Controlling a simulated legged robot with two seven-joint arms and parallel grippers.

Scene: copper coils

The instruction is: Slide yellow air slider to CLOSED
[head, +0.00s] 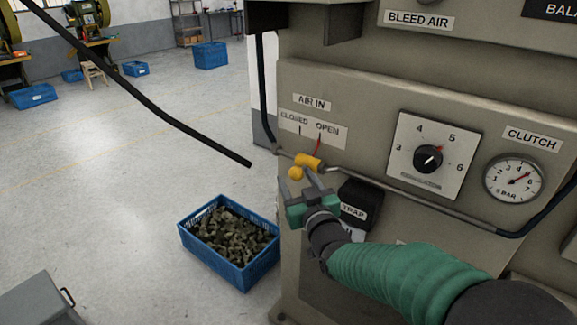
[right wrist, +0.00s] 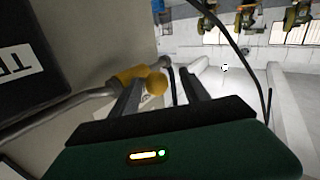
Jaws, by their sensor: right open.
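The yellow air slider (head: 309,161) sits on a thin grey pipe low on the beige machine panel, with its round knob sticking out toward the lower left. Its red pointer stands under OPEN on the AIR IN label (head: 312,129); CLOSED is to the left. My right gripper (head: 297,181) is open just below and in front of the knob, holding nothing. In the right wrist view the slider (right wrist: 128,75) lies behind the left finger of my gripper (right wrist: 161,77), and the knob appears between the fingers, nearer the left one; contact cannot be told. My left gripper is not in view.
A black TRAP box (head: 359,204) hangs just right of my gripper. A blue crate of metal parts (head: 231,243) stands on the floor to the left. A black hose runs beside the panel edge.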

